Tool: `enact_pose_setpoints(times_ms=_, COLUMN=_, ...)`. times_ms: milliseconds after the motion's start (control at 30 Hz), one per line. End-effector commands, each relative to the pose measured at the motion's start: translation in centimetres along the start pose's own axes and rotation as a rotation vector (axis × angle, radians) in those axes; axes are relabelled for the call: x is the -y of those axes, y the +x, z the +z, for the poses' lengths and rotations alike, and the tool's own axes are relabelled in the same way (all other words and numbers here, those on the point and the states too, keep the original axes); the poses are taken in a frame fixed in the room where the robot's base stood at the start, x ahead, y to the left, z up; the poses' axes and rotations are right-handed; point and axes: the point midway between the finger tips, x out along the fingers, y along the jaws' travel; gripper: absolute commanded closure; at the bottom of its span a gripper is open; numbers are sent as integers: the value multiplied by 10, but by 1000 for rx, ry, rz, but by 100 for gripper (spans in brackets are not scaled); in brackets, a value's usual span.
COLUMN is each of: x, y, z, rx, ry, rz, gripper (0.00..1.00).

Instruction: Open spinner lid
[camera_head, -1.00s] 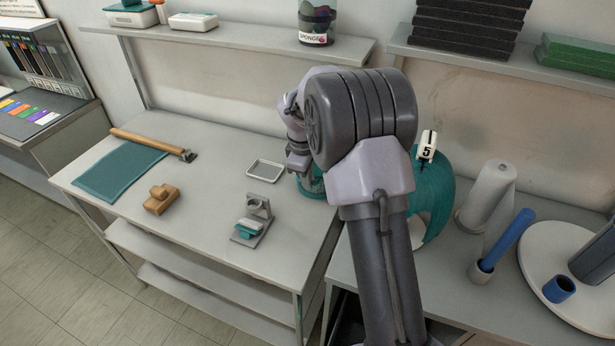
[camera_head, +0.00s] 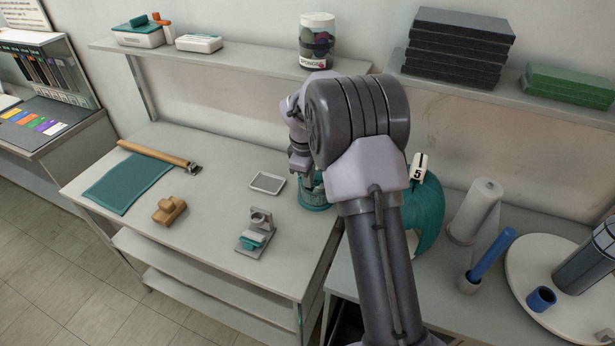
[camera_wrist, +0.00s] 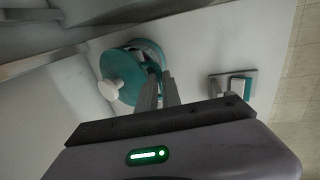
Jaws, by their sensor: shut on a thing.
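The spinner (camera_wrist: 125,75) is a round teal thing with a white knob (camera_wrist: 109,90) at its left side in the wrist view. A pale gap (camera_wrist: 150,50) shows at its upper right edge, but I cannot tell how far the lid is lifted. In the head view the teal lower part of the spinner (camera_head: 314,200) shows at the right end of the table, partly behind my arm. My gripper (camera_wrist: 160,72) is at the spinner's right edge, its fingers shut on what looks like the lid's rim. The exact contact is hard to see.
A small tray (camera_head: 267,183), a metal stand with a teal part (camera_head: 254,232), a wooden block (camera_head: 169,210) and a teal mat (camera_head: 127,183) lie on the table. A wall shelf (camera_head: 230,60) runs behind. A teal curved object (camera_head: 425,220) stands right of my arm.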

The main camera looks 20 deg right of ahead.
Motion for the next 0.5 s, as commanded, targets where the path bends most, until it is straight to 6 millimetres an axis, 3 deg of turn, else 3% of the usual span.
enact_pose_setpoints(times_ms=33, x=-11, y=-16, z=0, rx=-3, ry=-4, rz=12, gripper=100)
enact_pose_setpoints(times_ms=100, x=-18, y=-24, z=0, rx=-4, ry=-4, rz=14, gripper=100)
enact_pose_setpoints(times_ms=500, x=-61, y=-49, z=2, rx=0, ry=-3, rz=12, gripper=100)
